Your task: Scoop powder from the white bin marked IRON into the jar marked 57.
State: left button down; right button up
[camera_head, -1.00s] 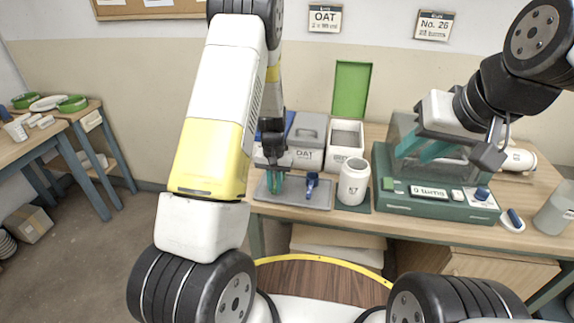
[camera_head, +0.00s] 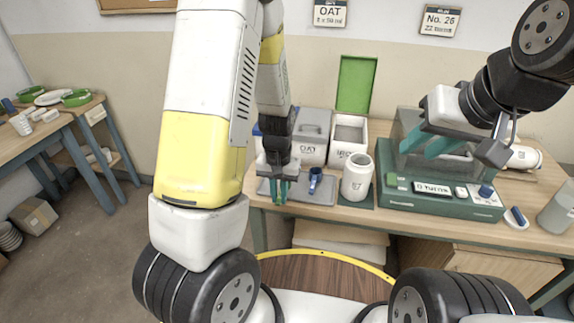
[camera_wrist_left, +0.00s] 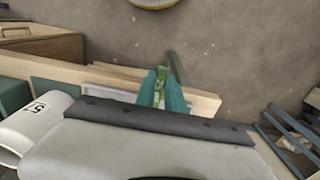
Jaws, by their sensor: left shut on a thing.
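The white bin marked IRON (camera_head: 349,133) stands open on the bench, with a green panel (camera_head: 356,84) upright behind it. The white jar marked 57 (camera_head: 357,178) stands in front of it; a white jar (camera_wrist_left: 28,125) also shows at lower left in the left wrist view. My left gripper (camera_head: 277,191) is left of the jar, by the tray's front left edge. It is shut on a thin green thing (camera_wrist_left: 160,90), mostly hidden between the fingers. A blue tool (camera_head: 315,180) lies on the grey tray (camera_head: 325,197). My right gripper (camera_head: 428,143) is open and empty by the balance.
The lidded OAT bin (camera_head: 312,150) stands left of the IRON bin. The green balance (camera_head: 440,200) with its clear shield stands right of the jar. A small dish (camera_head: 516,218) and a clear beaker (camera_head: 556,212) are at the far right. A side table (camera_head: 62,125) is at left.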

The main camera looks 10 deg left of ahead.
pick_arm(q)
jog(key=s, duration=0.2)
jog(key=s+d, duration=0.1)
jog(key=shift+s+r, duration=0.2)
jog(key=shift+s, duration=0.15)
jog(key=shift+s+r, duration=0.2)
jog(key=shift+r, duration=0.05)
notch_tip(320, 180, up, 8)
jog(key=f, duration=0.1)
send_over(280, 204)
jog(key=s, duration=0.2)
jog(key=shift+d+r, duration=0.2)
jog(key=shift+r, duration=0.05)
jog(key=shift+w, duration=0.1)
